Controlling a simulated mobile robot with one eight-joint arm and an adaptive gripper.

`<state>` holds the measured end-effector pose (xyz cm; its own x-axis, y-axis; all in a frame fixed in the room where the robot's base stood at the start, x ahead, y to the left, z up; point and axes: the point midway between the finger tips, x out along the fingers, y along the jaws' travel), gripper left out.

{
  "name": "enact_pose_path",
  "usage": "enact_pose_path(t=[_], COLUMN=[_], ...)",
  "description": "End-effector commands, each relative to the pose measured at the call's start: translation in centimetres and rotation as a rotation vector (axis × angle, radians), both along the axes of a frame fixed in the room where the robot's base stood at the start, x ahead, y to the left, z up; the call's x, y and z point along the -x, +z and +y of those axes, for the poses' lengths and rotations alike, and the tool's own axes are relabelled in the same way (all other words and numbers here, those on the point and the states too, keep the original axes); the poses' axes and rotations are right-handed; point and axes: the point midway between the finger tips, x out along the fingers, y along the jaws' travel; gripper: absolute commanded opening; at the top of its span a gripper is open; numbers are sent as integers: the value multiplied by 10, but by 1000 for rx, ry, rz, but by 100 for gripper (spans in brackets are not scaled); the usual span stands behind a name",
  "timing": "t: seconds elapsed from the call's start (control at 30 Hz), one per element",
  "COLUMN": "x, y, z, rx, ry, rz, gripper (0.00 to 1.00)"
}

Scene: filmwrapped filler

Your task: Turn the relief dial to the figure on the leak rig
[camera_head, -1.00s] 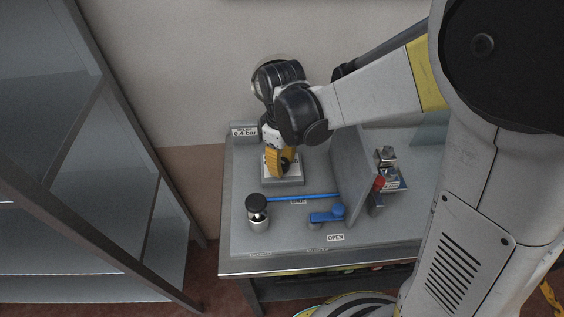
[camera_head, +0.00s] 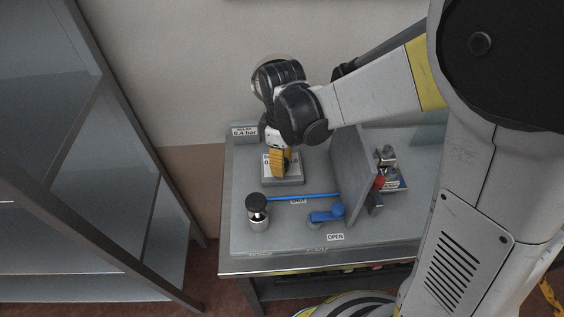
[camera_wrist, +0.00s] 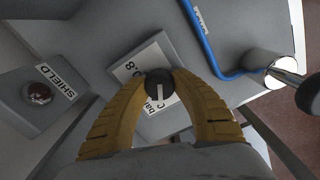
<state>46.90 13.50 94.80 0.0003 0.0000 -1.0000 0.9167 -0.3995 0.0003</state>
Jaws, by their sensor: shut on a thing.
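The relief dial (camera_wrist: 160,84) is a round black knob with a pale pointer line, on a white scale plate (camera_wrist: 150,58) marked with figures and "bar". In the wrist view the pointer stands nearly in line with the picture's upright, and most figures are hidden by my fingers. My gripper (camera_wrist: 159,88) has yellow fingers closed on both sides of the dial. In the head view my gripper (camera_head: 280,162) points down over the plate and hides the dial. A sign (camera_head: 244,132) on the leak rig (camera_head: 240,225) behind it reads 0.4 bar.
A blue lever (camera_head: 327,214) lies near the "OPEN" label, with a blue pipe (camera_head: 300,197) behind it. A black-topped metal cylinder (camera_head: 257,211) stands at left. An upright grey panel (camera_head: 354,175) separates a red-marked fitting (camera_head: 381,183) at right. Empty shelving (camera_head: 100,240) stands left.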

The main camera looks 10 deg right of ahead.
Motion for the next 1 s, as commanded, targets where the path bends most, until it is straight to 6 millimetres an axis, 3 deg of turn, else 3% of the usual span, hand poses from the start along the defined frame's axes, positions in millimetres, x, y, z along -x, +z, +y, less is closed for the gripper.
enact_pose_path(t=[0.03,0.1,0.47,1.0], x=[0,0,0,0], y=[0,0,5,107], z=[0,0,0,0], rx=[0,0,0,0], ry=[0,0,-1,0], rz=[1,0,0,0], gripper=[39,55,55,55])
